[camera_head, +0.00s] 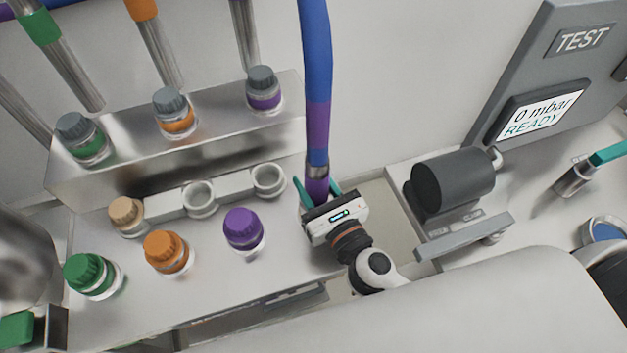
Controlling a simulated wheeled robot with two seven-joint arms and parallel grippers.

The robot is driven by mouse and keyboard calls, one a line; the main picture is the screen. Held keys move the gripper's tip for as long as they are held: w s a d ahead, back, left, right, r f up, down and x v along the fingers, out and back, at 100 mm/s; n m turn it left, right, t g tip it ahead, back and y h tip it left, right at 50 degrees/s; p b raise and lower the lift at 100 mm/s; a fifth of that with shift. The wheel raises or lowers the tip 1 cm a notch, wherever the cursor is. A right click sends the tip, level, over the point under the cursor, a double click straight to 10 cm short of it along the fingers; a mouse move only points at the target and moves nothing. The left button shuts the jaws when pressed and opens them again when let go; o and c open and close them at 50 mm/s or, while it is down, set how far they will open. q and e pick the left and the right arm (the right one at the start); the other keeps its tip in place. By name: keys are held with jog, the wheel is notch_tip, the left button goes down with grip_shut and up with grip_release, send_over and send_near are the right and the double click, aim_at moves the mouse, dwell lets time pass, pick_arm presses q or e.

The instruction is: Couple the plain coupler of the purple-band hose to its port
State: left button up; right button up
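The purple-band hose (316,80) is blue with a purple band and hangs down from the top centre. A metal ring and a purple end piece (317,187) sit at its lower end. My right gripper (318,188) has its teal fingers on either side of that end piece and appears shut on it. The gripper body hides what lies below. To the left, a purple-capped fitting (243,230) stands on the front deck. A grey-capped fitting with a purple band (263,90) stands on the upper ledge. My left gripper is not in view.
Green (90,273) and orange (168,252) capped fittings stand left on the deck. White ring holders (200,198) and a tan cap (126,213) lie behind. A dark cylinder (452,180) stands right of the gripper. The test panel screen (535,113) reads "0 mbar READY".

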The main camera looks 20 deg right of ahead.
jog(key=shift+f, duration=0.15)
dwell(0.5)
jog(key=o, duration=1.3)
jog(key=shift+c, duration=0.2)
jog(key=shift+s, duration=0.1)
